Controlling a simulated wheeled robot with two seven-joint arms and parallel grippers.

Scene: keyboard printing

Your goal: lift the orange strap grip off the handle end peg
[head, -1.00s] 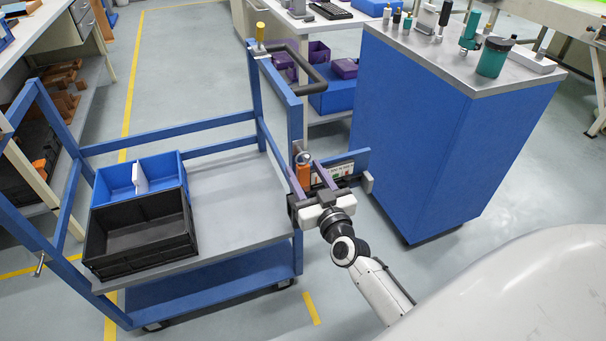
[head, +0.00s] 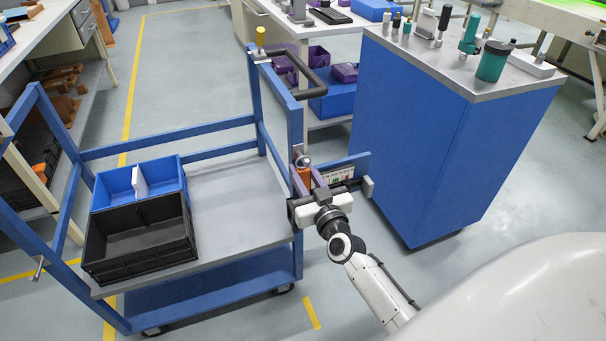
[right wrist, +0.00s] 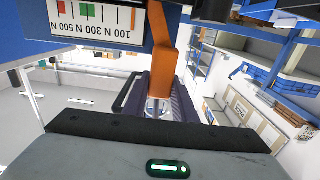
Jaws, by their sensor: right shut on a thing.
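The orange strap grip (head: 305,179) is at the near right corner of the blue cart, below a round silver knob (head: 303,161). My right gripper (head: 311,179) is shut on the strap grip, with purple-grey fingers on either side of it. In the right wrist view the orange piece (right wrist: 163,50) runs down beside a scale plate and in between the fingers (right wrist: 160,100). A short metal rod shows between the fingers there. I cannot tell whether the grip is still seated on the handle end peg. My left gripper is not in view.
A scale plate marked in newtons (right wrist: 95,18) sits close beside the grip. The blue cart carries a black crate (head: 140,240) and a blue bin (head: 115,185). A black bar handle (head: 310,75) is on the cart's far side. A blue cabinet (head: 420,135) stands close on the right.

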